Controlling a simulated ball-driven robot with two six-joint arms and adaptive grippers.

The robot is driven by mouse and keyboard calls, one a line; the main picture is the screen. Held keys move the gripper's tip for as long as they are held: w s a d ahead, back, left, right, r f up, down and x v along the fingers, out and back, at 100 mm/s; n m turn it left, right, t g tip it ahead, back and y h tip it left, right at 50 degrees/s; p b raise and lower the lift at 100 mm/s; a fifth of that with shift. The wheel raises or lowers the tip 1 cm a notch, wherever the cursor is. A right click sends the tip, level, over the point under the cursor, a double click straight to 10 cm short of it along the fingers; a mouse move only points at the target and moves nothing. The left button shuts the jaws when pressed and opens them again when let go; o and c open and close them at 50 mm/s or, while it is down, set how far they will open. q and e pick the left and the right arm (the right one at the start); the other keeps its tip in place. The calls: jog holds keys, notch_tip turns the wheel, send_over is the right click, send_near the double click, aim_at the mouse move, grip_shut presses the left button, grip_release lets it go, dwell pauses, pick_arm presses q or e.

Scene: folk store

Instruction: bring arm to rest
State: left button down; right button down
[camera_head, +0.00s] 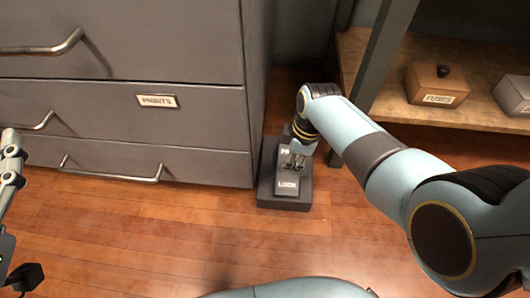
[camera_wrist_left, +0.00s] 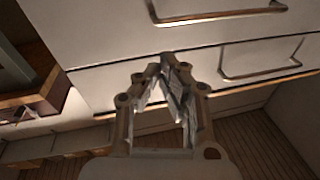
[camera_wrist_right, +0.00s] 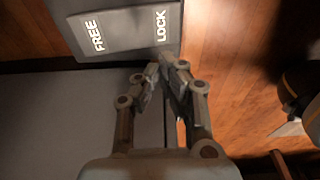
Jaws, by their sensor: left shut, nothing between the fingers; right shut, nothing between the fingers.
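My right gripper (camera_head: 294,162) is shut and empty. In the head view it points down over a dark floor box (camera_head: 265,196) with a grey plate lettered LOCK, part of its other lettering being hidden by the gripper. In the right wrist view the closed fingertips (camera_wrist_right: 168,62) lie just below the box's plate (camera_wrist_right: 125,28), which reads FREE and LOCK; I cannot tell whether they touch it. My left gripper (camera_head: 12,160) is partly in view at the left edge of the head view. In the left wrist view its fingertips (camera_wrist_left: 167,62) are shut and empty, before the drawer fronts.
A wooden shelf (camera_head: 385,105) at the right holds a brown FUSES box (camera_head: 420,84) and a grey box (camera_head: 514,92). The wooden floor (camera_head: 140,225) in front is mostly clear.

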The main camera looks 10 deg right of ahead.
jog(key=shift+s, duration=0.1)
